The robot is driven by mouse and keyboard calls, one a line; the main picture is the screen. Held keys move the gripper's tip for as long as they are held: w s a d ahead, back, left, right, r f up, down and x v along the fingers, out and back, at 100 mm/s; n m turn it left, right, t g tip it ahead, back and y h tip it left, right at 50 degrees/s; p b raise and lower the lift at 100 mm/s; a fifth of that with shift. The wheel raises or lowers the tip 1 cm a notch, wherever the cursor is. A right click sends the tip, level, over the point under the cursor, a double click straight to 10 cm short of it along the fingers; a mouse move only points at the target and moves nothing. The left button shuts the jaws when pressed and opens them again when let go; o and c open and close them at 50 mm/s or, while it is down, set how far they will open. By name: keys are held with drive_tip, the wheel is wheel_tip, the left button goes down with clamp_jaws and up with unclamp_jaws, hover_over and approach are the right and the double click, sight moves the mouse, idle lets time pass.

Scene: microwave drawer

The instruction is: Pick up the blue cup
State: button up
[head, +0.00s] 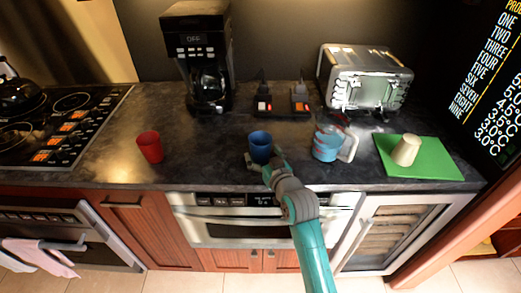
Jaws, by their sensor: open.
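The blue cup (260,146) stands upright on the dark countertop, near its front edge and in the middle of the head view. My gripper (263,162) is open at the cup's near side, with one finger at the cup's lower left and the other at its right. The gripper hides part of the cup's lower front. I cannot tell whether the fingers touch the cup.
A red cup (150,147) stands to the left. A light-blue container (326,143) stands to the right, beside a green board (418,158) with a cream cup (406,150). A coffee maker (202,55) and a toaster (365,78) stand behind. The countertop (205,155) left of the blue cup is clear.

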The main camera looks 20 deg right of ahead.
drive_tip(key=c, duration=1.3)
